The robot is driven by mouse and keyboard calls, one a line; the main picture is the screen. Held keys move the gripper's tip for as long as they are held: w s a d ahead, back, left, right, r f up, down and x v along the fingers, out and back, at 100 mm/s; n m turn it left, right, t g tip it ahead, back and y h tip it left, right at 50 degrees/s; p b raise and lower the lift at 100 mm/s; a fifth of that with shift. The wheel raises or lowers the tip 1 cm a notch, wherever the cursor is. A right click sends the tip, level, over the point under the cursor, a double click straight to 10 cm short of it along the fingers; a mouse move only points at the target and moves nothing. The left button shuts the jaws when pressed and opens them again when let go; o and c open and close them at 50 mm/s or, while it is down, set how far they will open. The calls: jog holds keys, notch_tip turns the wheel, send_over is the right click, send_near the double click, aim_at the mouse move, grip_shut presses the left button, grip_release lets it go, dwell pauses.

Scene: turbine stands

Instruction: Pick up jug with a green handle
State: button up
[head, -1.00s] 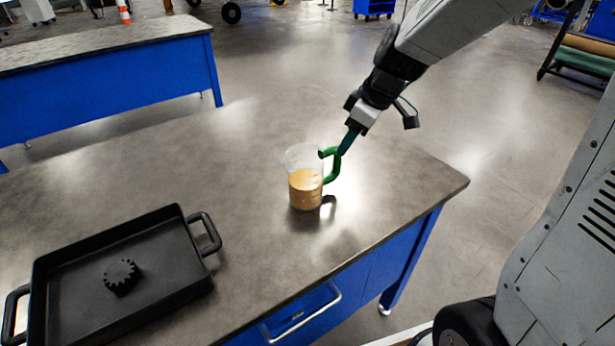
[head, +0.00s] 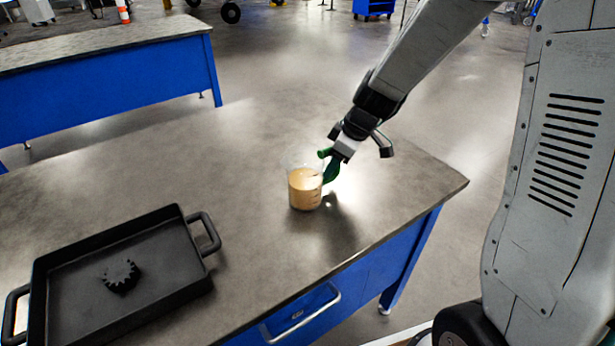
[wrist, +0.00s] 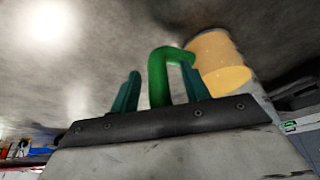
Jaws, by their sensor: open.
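The jug (head: 304,189) is a clear beaker with tan contents and a green handle (head: 325,153) on its right side. It stands upright on the grey table top. My gripper (head: 335,172) is at the handle, coming down from the upper right, and hides part of it. In the wrist view the green handle (wrist: 160,72) shows between the two teal fingers of my gripper (wrist: 160,90), which are apart, with a gap on the left finger's side. The jug's body (wrist: 221,62) is beyond the right finger.
A black tray (head: 60,262) with two handles and a black gear (head: 121,277) in it lies on the table at the left. The table top (head: 235,150) around the jug is clear. Another blue table (head: 110,92) stands behind at the left.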

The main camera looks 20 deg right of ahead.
grip_shut()
